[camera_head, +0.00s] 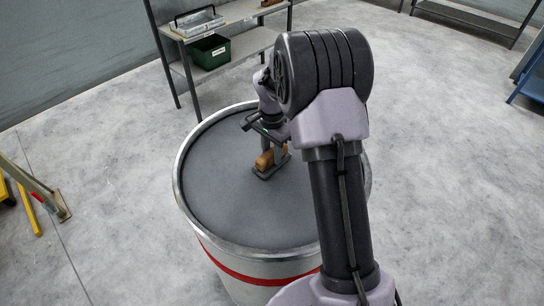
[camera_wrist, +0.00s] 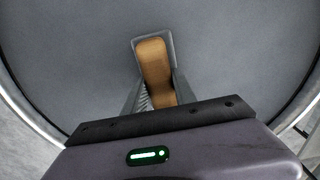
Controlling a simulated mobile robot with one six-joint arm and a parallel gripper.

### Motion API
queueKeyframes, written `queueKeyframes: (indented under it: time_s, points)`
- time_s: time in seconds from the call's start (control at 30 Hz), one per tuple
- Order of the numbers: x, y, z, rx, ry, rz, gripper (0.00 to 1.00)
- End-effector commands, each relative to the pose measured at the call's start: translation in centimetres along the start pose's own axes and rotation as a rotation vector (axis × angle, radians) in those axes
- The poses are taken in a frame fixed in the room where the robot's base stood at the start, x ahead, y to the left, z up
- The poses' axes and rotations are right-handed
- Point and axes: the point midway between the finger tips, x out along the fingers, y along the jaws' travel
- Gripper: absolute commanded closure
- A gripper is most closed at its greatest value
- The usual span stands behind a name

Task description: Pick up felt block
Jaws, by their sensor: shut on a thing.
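The felt block, with a brown body (camera_head: 264,160) on a dark grey base, rests on the dark top of a drum (camera_head: 225,199). In the wrist view its tan top (camera_wrist: 154,62) and grey rim show between my fingers. My gripper (camera_head: 274,157) points down over it, with a finger on each side, and is shut on the block. It also shows in the wrist view (camera_wrist: 160,93). The block's near end is hidden by the gripper body. I see no clear gap between its base and the drum top.
The drum has a raised pale metal rim (camera_head: 178,189) and a red band. The rest of its top is clear. A metal shelf (camera_head: 243,45) behind holds a green crate (camera_head: 210,52) and a grey toolbox (camera_head: 196,22).

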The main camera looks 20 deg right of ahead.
Motion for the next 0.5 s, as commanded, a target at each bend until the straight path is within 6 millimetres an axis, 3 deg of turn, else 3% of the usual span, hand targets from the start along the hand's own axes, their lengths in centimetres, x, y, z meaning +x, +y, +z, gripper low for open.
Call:
queueKeyframes:
  time_s: [0.17,0.37,0.5]
  points:
    - [-0.8,0.0,0.0,0.0,0.001,-0.001,1.0]
    - [-3.7,-0.1,-0.1,-0.001,0.002,-0.003,1.0]
    - [-3.8,2.7,0.5,0.002,0.0,0.0,1.0]
